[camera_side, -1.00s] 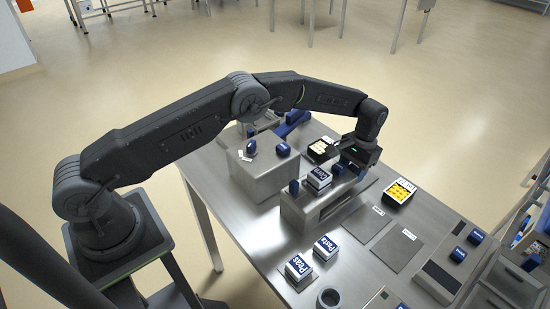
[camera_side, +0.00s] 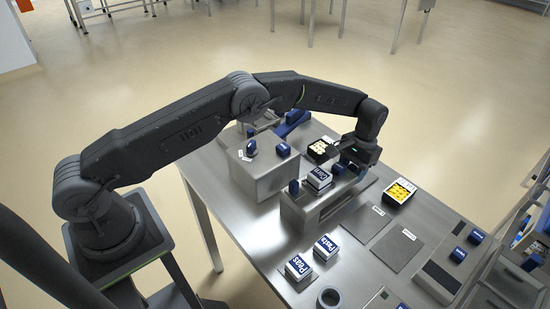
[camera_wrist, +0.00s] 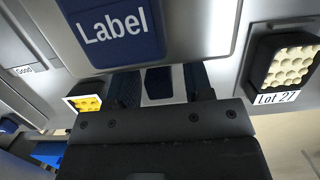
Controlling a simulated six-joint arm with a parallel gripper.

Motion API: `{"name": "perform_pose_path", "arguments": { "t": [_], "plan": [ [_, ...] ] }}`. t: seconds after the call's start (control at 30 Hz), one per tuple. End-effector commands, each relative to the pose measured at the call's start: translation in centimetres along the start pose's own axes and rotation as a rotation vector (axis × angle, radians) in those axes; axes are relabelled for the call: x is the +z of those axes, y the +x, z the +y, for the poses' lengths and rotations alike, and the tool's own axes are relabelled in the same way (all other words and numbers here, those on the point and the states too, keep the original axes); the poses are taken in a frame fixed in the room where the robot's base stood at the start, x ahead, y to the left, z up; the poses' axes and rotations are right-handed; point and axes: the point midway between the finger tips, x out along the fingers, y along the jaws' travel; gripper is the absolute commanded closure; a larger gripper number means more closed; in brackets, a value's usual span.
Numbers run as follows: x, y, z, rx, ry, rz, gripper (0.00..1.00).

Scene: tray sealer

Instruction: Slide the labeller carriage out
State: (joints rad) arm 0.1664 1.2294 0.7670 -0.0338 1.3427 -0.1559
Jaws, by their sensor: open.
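The labeller (camera_side: 290,211) is a grey metal housing on the bench, with a blue block marked Label on top. In the wrist view the Label block (camera_wrist: 113,30) fills the upper left. My gripper (camera_side: 347,164) is low at the labeller's far right side. In the wrist view its two dark fingers (camera_wrist: 160,84) are apart, with a small dark blue handle-like piece (camera_wrist: 158,82) showing between them. I cannot tell whether they touch it. The carriage itself is not clearly distinguishable; my gripper hides part of that side.
A tray with pale contents (camera_side: 319,150) stands behind the labeller; it carries a Lot 27 tag in the wrist view (camera_wrist: 285,70). A tray with yellow contents (camera_side: 400,191) stands at right. Two flat grey plates (camera_side: 369,221) lie nearby. Blue-topped blocks (camera_side: 298,268) stand in front.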

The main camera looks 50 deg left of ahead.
Motion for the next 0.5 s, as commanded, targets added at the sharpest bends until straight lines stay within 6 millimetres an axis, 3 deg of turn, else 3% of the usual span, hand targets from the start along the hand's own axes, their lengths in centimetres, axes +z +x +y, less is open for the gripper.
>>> {"name": "perform_pose_path", "arguments": {
  "t": [0.5],
  "plan": [
    [0.8, -4.3, 0.0, 0.0, 0.0, 0.002, 0.53]
  ]
}}
